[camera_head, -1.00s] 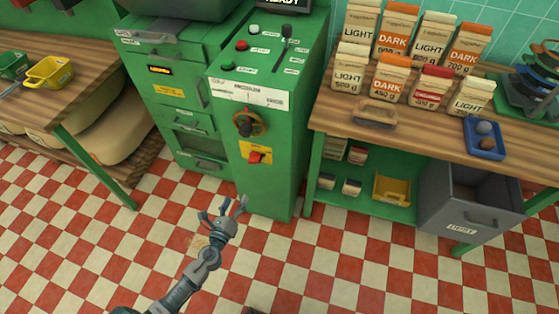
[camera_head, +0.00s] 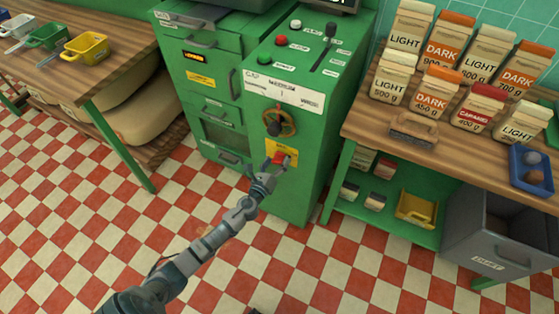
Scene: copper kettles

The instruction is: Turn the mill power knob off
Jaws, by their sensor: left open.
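The green mill (camera_head: 318,150) stands in the middle of the view. On its front is a red power knob (camera_head: 279,158) on a yellow plate (camera_head: 291,150), low under a round black and brass dial (camera_head: 278,122). My left gripper (camera_head: 273,164) is open at the red knob, its fingers close around or just before it. The fingers partly hide the knob and plate, and I cannot tell whether they touch the knob.
A wooden table (camera_head: 368,122) with several labelled bags stands at the right, a grey bin (camera_head: 490,235) below it. A wooden bench (camera_head: 120,60) with small coloured scoops is at the left. The checkered floor (camera_head: 100,240) in front is clear.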

